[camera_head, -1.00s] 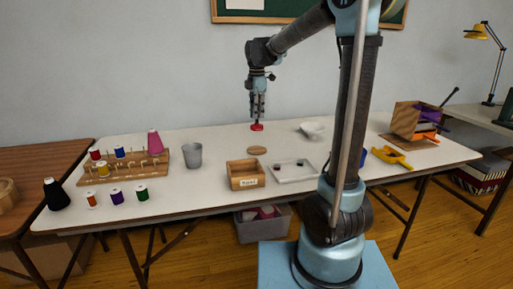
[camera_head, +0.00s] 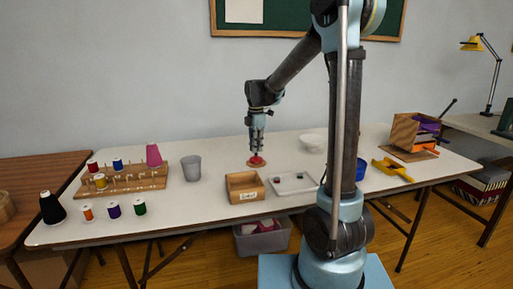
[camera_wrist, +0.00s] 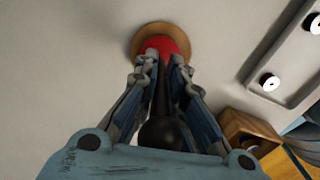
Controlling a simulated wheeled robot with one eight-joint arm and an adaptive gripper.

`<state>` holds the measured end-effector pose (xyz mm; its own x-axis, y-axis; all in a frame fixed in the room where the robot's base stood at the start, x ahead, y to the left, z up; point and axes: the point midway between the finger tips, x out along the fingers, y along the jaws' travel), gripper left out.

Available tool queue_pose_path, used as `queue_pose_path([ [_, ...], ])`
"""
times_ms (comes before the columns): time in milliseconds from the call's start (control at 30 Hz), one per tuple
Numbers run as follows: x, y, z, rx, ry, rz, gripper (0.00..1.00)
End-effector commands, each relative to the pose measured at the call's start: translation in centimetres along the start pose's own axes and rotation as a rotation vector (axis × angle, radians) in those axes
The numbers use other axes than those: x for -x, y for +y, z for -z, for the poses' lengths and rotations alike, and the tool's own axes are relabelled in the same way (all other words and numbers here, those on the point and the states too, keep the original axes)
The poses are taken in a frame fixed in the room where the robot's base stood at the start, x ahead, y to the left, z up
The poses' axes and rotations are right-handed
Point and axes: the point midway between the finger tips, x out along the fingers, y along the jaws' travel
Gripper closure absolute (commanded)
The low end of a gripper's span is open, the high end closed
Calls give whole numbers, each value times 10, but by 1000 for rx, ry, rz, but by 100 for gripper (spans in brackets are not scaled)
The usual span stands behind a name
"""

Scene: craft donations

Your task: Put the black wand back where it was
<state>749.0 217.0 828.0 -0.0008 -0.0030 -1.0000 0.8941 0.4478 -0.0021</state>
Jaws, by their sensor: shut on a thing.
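My gripper (camera_head: 257,143) is shut on the black wand (camera_wrist: 163,110), a dark stem with a rounded black end and a wide red end. In the wrist view the black part lies between my fingers and the red end points away from me. The red end (camera_head: 256,160) is low over a round wooden disc (camera_head: 250,164) on the white table. In the wrist view the disc (camera_wrist: 137,42) shows around the red end. Whether the red end touches the disc I cannot tell.
A wooden box (camera_head: 244,187) and a grey tray (camera_head: 281,188) stand just in front of the disc. A grey cup (camera_head: 193,168) and a spool rack (camera_head: 120,180) are to the left, and a white bowl (camera_head: 312,142) is behind right. Table around the disc is clear.

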Motion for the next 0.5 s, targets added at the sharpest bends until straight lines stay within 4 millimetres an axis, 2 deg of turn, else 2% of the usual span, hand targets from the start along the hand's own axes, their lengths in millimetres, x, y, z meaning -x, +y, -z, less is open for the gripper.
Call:
queue_pose_path([
  [267, -1, 0, 0, 0, 0, 0, 100],
  [300, -2, 0, 0, 0, 0, 0, 88],
  [367, -1, 0, 0, 0, 0, 0, 74],
  [400, -1, 0, 0, 0, 0, 0, 70],
  [500, -1, 0, 0, 0, 0, 0, 70],
])
